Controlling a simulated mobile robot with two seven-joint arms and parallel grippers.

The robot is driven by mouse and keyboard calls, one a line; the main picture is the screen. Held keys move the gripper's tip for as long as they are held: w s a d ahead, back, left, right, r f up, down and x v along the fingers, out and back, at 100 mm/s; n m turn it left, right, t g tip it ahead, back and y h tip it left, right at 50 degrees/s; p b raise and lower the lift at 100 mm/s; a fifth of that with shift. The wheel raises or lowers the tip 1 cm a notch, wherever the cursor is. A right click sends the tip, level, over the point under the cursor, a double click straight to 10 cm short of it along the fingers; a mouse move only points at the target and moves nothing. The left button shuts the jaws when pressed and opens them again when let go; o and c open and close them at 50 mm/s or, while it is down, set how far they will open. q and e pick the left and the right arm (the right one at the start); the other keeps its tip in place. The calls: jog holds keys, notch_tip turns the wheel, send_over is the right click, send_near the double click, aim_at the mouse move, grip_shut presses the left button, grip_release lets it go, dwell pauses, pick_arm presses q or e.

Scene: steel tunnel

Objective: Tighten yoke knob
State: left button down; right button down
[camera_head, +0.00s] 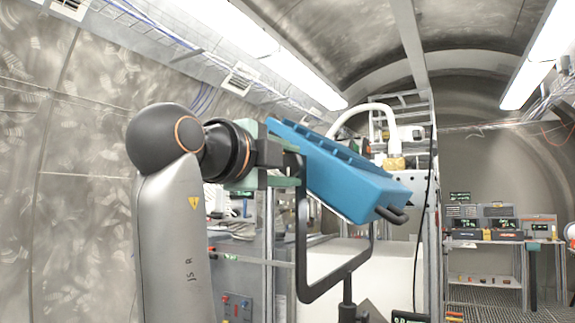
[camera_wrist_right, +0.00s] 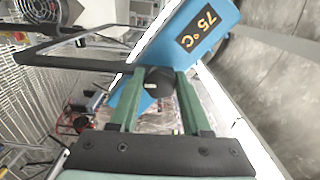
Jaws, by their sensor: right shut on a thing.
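A blue box-shaped device (camera_head: 340,175) hangs tilted in a black U-shaped yoke (camera_head: 301,245), its right end lower. In the right wrist view the blue device (camera_wrist_right: 172,50) carries a "75 °C" label, and a yoke arm (camera_wrist_right: 75,60) runs in from the left. The black yoke knob (camera_wrist_right: 153,88) sits between the green fingers of my right gripper (camera_wrist_right: 160,78), which is shut on it. In the head view my right gripper (camera_head: 287,170) is at the device's left end and the held knob is hidden. My left gripper is not in view.
The yoke stands on a black post (camera_head: 347,300). Behind are a white cabinet (camera_head: 385,275) and a white curved pipe (camera_head: 365,108). A bench with equipment (camera_head: 488,255) stands far right. Tunnel wall lies to the left.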

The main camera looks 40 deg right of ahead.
dwell(0.5)
jog(key=shift+c, duration=1.8)
grip_release()
jog(key=shift+a, duration=0.15)
jog(key=b+v, duration=0.2)
jog(key=v, duration=1)
jog(key=shift+s, duration=0.2)
jog(key=shift+a, duration=0.1)
